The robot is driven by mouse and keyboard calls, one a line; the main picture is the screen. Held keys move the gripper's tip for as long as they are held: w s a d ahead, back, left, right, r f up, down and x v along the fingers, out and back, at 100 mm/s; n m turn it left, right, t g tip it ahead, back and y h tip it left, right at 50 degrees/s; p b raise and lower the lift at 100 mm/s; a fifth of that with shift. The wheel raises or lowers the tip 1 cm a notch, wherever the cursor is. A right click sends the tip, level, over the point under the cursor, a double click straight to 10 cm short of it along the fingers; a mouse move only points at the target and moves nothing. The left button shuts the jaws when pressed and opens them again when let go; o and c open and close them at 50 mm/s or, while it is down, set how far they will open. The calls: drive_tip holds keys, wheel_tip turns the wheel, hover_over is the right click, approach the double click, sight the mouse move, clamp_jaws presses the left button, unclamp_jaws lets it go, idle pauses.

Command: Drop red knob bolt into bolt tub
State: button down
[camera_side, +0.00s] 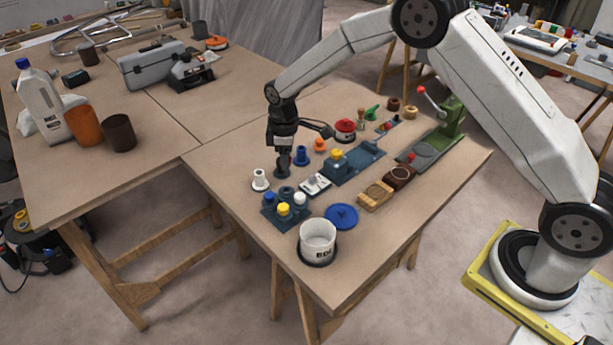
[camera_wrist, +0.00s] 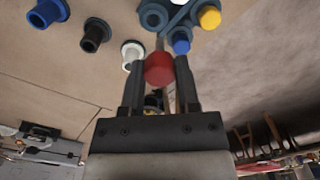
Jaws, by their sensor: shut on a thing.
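My gripper (camera_wrist: 160,75) is shut on the red knob bolt (camera_wrist: 158,69), held by its red head with a thin shank showing beyond it in the wrist view. In the side view my gripper (camera_side: 282,152) hangs over the row of flanged pieces, and I cannot make out the bolt there. The bolt tub (camera_side: 317,238), white with dark lettering, stands open at the front of the table, to the right of and nearer than my gripper. Its inside bottom is hidden.
A knob rack (camera_side: 272,217) with blue, yellow and white knobs stands between gripper and tub. A blue lid (camera_side: 341,216) lies beside the tub. White (camera_side: 261,180) and blue (camera_side: 302,156) flanged pieces stand near the gripper. The table's left front edge is clear.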

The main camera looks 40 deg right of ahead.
drive_tip(key=s+a, duration=0.2)
drive_tip(key=s, duration=1.4)
drive_tip(key=shift+a+f, duration=0.3)
drive_tip(key=shift+f, duration=0.15)
drive_tip(key=shift+f, duration=0.15)
drive_tip(key=shift+f, duration=2.9)
drive_tip(key=shift+c, duration=1.3)
unclamp_jaws()
drive_tip(key=shift+r, duration=0.15)
wheel_tip(320, 180, up, 8)
drive_tip(key=shift+f, duration=0.2)
